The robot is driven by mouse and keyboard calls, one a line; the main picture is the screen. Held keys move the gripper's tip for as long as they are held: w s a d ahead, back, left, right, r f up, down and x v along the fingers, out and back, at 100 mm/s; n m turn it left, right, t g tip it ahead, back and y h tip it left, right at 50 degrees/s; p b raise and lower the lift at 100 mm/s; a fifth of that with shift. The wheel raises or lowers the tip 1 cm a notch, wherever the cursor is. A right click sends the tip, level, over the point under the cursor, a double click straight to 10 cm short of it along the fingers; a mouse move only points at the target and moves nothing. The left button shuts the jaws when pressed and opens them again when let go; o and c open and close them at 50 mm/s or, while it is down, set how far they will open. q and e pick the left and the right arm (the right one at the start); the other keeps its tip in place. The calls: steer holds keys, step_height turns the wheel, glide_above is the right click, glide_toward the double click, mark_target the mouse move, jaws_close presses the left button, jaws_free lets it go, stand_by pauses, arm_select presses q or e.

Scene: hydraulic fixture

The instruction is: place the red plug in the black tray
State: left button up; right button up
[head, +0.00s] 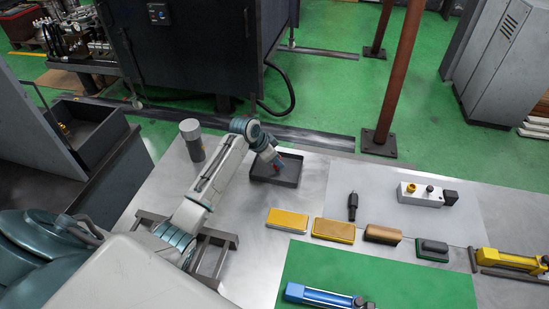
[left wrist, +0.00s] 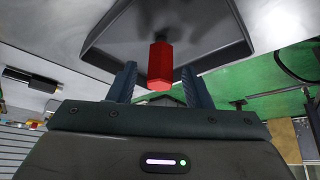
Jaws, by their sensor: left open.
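The black tray (head: 288,181) lies on the metal table in the head view. It also shows at the top of the left wrist view (left wrist: 222,58), filling much of it. In the head view only a bit of red (head: 279,163) shows by the fingertips. I cannot tell whether the plug touches the tray floor. My right gripper is not in view.
A grey cylinder (head: 192,140) stands left of my left arm. Yellow blocks (head: 287,219), a brown block (head: 382,235) and a dark green block (head: 432,249) form a row in front of the tray.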

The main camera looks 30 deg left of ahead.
arm_select(q)
steer(key=shift+s+a+r, duration=0.15)
steer(key=shift+r, duration=0.2)
steer(key=b+v, duration=0.3)
steer(key=v, duration=0.8)
steer(key=shift+r, duration=0.15)
stand_by(0.6)
